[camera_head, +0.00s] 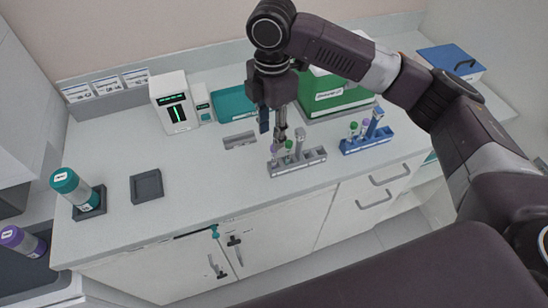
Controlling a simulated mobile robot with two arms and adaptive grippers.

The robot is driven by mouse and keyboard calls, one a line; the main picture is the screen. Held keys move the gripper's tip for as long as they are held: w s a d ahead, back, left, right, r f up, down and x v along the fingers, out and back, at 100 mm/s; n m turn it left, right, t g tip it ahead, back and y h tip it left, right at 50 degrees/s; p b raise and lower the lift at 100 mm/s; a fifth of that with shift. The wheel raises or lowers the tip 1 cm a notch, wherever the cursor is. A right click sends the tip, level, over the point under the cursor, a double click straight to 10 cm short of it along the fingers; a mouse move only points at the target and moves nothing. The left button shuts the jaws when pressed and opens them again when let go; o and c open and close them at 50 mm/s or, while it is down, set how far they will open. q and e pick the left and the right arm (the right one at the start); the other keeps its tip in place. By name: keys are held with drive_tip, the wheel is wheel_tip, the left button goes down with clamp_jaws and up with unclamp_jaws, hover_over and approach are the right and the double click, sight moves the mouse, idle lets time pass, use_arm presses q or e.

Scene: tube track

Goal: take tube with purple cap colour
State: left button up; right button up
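A grey rack (302,164) stands near the front edge of the counter with a few small upright tubes. One has a purple cap (274,149), and beside it is one with a green cap (289,145). A blue rack (367,143) to the right also holds a purple-capped tube (365,122) and a green-capped tube (353,126). My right gripper (274,130) points down just above and behind the grey rack's left part. Whether its fingers are apart or closed is unclear, and contact with a tube cannot be told. My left gripper is out of view.
A large teal-capped bottle (75,188) stands at left on a dark base. A large purple-capped bottle (20,241) sits lower left. A dark square holder (147,187), a teal tray (235,105), a white device (175,103) and a green box (335,96) are on the counter.

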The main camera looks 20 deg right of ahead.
drive_tip(key=shift+w+d+r, duration=0.15)
drive_tip(key=shift+d+r, duration=0.25)
drive_tip(key=shift+r, duration=0.05)
drive_tip(key=p, duration=0.3)
hover_over(274, 160)
drive_tip(key=f, duration=0.6)
drive_tip(key=shift+w+d+f, duration=0.15)
drive_tip(key=shift+w+f, duration=0.05)
drive_tip(key=shift+w, duration=0.1)
drive_tip(key=shift+f, duration=0.6)
drive_tip(key=c, duration=0.9)
